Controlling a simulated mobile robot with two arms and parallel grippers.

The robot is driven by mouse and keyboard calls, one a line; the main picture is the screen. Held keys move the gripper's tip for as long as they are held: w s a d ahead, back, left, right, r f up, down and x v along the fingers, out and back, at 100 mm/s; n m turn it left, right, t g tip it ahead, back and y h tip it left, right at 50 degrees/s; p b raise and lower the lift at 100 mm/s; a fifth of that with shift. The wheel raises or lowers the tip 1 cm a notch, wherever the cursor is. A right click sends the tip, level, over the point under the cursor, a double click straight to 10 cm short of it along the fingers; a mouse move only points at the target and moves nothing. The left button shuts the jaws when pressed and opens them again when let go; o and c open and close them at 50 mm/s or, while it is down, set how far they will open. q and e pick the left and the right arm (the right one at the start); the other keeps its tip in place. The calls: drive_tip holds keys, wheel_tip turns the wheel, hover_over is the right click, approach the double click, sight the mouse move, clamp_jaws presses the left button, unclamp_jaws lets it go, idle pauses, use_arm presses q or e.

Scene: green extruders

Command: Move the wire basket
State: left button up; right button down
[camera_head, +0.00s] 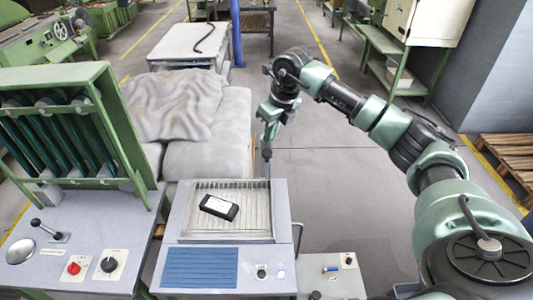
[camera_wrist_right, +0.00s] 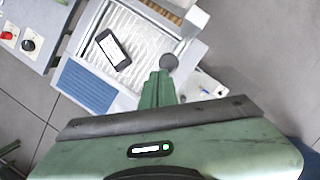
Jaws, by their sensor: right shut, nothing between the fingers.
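The wire basket (camera_head: 258,222) looks like a shallow pale tray with thin parallel wires, set in the top of a grey cabinet. A black oblong device with a white face (camera_head: 219,207) lies in it. The basket also shows in the right wrist view (camera_wrist_right: 150,48), with the black device (camera_wrist_right: 113,49) inside. My right gripper (camera_head: 267,155) points down by the basket's far right corner. Its green fingers (camera_wrist_right: 164,72) are shut and empty near the basket's edge. I cannot tell whether they touch it. My left gripper is not in view.
A blue ribbed panel (camera_head: 200,267) and a knob are at the cabinet's front. A green-framed machine (camera_head: 75,130) and a control desk (camera_head: 75,245) stand on the left. Grey covered bulk (camera_head: 205,130) lies behind. The floor (camera_head: 330,190) right of the gripper is open.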

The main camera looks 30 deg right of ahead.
sight(268, 152)
drive_tip(key=shift+s+d+r+h, duration=0.2)
drive_tip(key=shift+d+h, duration=0.1)
drive_tip(key=shift+d, duration=0.35)
drive_tip(key=shift+b+x, duration=2.15)
drive_tip(key=shift+x, duration=1.35)
drive_tip(key=shift+a, duration=0.1)
drive_tip(key=shift+f, duration=0.1)
drive_tip(key=s+f+b, duration=0.3)
drive_tip(key=f+b, duration=0.2)
drive_tip(key=f, duration=0.3)
drive_tip(key=shift+d, duration=0.3)
